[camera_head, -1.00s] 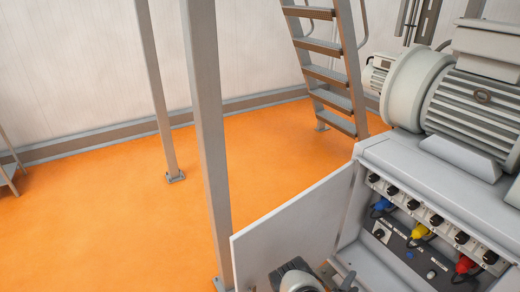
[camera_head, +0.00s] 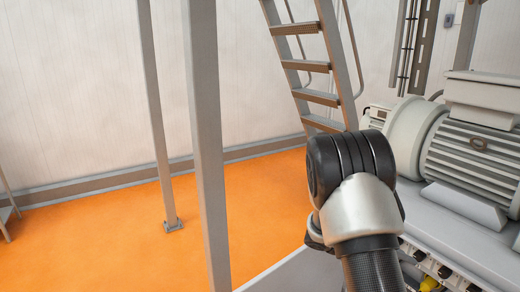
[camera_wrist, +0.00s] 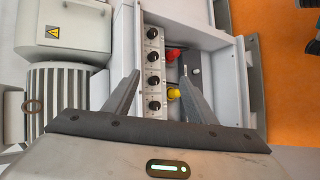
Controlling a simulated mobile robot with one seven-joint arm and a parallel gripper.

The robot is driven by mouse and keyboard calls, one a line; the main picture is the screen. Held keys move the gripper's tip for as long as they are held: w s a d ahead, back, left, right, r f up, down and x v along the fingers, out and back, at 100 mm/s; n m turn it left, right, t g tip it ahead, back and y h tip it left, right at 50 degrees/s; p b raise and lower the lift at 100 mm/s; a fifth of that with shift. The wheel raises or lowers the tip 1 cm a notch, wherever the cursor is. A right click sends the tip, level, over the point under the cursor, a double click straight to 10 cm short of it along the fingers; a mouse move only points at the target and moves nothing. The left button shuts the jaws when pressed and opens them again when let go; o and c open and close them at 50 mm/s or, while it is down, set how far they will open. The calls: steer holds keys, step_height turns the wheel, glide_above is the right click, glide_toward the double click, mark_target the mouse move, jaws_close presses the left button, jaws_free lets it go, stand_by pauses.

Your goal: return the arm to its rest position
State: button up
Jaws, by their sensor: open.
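My arm (camera_head: 355,205) rises at the lower right of the head view, its black and silver joint bent in front of the cabinet. My gripper (camera_wrist: 159,78) shows in the wrist view with two dark fingers spread apart and nothing between them. Beyond the fingers is the cabinet's connector panel (camera_wrist: 154,122), with several black knobs, a red plug (camera_wrist: 173,55) and a yellow plug (camera_wrist: 174,94). The yellow plug also shows at the bottom edge of the head view (camera_head: 428,283). The gripper's fingers cannot be made out in the head view.
A large grey motor (camera_head: 470,160) sits on the cabinet at the right. A steel ladder (camera_head: 315,65) stands behind my arm. A grey post (camera_head: 208,150) and a thinner post (camera_head: 155,110) stand to the left. Orange floor (camera_head: 100,240) lies open at the left.

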steer(key=s+a+r+t+y, duration=0.6)
steer(key=s+a+r+y, duration=0.6)
steer(key=s+a+r, duration=0.95)
step_height(320, 180, up, 16)
steer(key=a+p, duration=0.1)
steer(key=p, duration=1.6)
steer(key=shift+a+m, duration=0.25)
steer(key=shift+m, duration=0.05)
